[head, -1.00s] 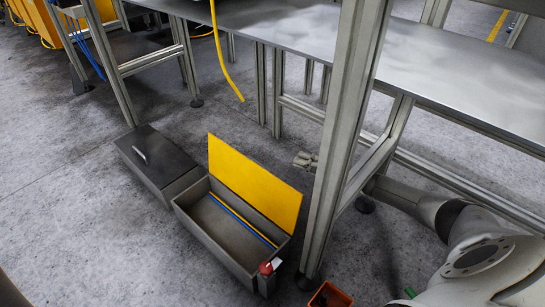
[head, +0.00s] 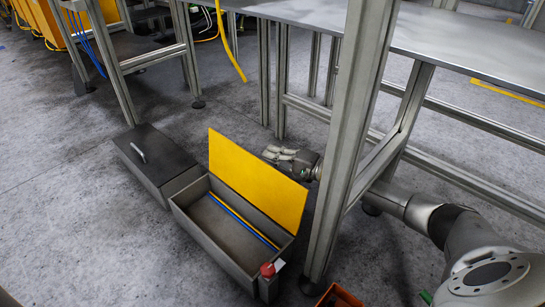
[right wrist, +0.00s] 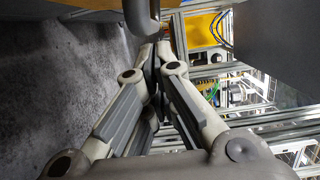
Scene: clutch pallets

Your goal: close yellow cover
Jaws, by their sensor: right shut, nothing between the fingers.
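The yellow cover (head: 257,180) stands raised and tilted on the far long edge of an open grey box (head: 213,238) on the floor. My right gripper (head: 268,153) is behind the cover, near its upper edge, in the head view. The cover hides a little of that area, so I cannot tell whether they touch. In the right wrist view the right gripper (right wrist: 158,60) is shut and empty. An orange-yellow surface at that view's top left may be the cover. My left gripper is not in view.
A metal frame post (head: 348,130) stands right of the box, in front of my right arm. A dark closed box (head: 152,158) adjoins the open box on the left. A red knob (head: 267,269) sits at the box's near corner. An orange bin (head: 340,297) is at the bottom.

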